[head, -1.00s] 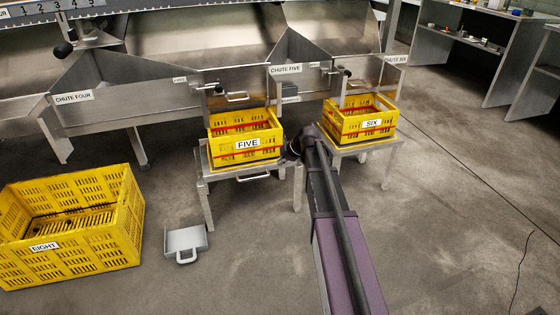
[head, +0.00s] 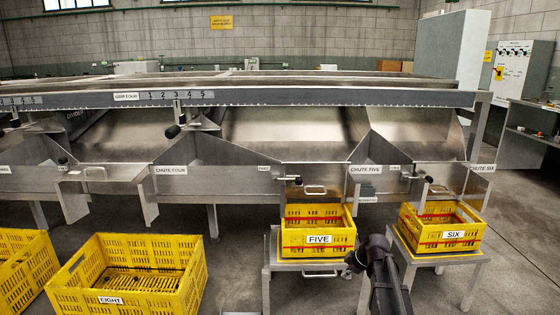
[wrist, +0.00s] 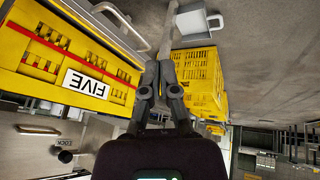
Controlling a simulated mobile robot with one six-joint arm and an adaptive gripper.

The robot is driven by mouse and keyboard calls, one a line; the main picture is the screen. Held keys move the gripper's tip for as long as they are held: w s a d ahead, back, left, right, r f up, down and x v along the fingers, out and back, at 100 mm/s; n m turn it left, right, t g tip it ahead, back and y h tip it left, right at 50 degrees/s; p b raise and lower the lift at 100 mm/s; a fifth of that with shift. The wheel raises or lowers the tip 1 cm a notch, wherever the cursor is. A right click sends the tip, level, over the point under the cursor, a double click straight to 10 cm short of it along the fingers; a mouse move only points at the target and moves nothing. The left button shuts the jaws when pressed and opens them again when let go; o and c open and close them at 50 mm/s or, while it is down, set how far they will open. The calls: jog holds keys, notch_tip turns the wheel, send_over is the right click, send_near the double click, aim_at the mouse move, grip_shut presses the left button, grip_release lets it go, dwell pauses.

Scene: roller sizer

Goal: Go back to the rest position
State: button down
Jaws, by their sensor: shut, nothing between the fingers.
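My gripper (wrist: 160,68) shows in the wrist view with its two fingers together, shut and empty. In the head view the dark end of my arm (head: 372,252) is in front of the stands, between yellow crate FIVE (head: 318,251) and yellow crate SIX (head: 440,246); the fingers cannot be made out there. Crate FIVE also fills the left of the wrist view (wrist: 35,88), upside down and close beside my gripper. I cannot tell how wide the gap is.
Crate EIGHT (head: 150,307) stands on the floor at the left, with another yellow crate (head: 22,270) beyond it. Chute four (head: 215,183) and chute five (head: 385,168) are behind the crates. A grey scoop (wrist: 198,23) lies on the floor. Open floor lies at right.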

jog(key=s+a+r+m+g+h+p, duration=0.1)
jog(key=s+a+r+m+p, duration=0.2)
jog(key=s, duration=0.4)
jog(key=s+a+r+m+g+h+p, duration=0.1)
jog(key=s+r+m+g+h+p, duration=0.2)
jog(key=s+m, duration=0.4)
jog(key=s+a+r+m+p, duration=0.2)
jog(key=s+m+p, duration=0.15)
jog(key=s, duration=0.45)
notch_tip(320, 180, up, 38)
jog(key=p, duration=3.7)
jog(key=shift+f+p, duration=0.2)
jog(key=shift+p, duration=0.2)
